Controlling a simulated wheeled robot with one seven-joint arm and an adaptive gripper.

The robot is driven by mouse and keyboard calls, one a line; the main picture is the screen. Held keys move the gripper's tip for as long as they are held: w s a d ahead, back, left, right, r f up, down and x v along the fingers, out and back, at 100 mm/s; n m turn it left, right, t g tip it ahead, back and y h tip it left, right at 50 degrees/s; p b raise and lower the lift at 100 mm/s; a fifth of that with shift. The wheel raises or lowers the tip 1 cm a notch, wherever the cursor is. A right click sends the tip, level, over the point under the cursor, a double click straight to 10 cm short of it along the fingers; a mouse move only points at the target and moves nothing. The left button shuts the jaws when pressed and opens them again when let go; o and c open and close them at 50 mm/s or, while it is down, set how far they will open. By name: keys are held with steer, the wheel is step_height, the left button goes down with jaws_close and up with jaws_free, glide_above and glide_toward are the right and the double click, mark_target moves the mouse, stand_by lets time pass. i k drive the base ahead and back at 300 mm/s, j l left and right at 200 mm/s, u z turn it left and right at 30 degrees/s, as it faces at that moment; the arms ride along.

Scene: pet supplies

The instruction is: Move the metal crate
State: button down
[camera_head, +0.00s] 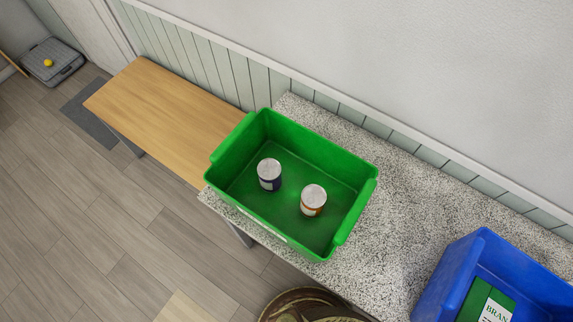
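I see nothing that is clearly a metal crate. A green plastic bin (226,190) sits at the left end of the speckled stone counter. It holds two upright cans, one with a dark purple label (269,175) and one with an orange label (313,201). My gripper is out of view.
A blue bin (446,278) with a green labelled package (487,303) is at lower right, partly cut off. A lower wooden bench (160,115) adjoins the speckled counter (400,220). A round brown object (300,300) is at the bottom edge. The left floor is mostly clear.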

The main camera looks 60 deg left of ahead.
mark_target(306, 158)
steer(key=j+u, duration=0.1)
steer(key=u, duration=2.45)
steer(key=i+j+z, duration=0.15)
steer(key=j+z, duration=0.3)
steer(key=j, duration=0.15)
steer(key=j+z, duration=0.45)
steer(key=j, duration=0.15)
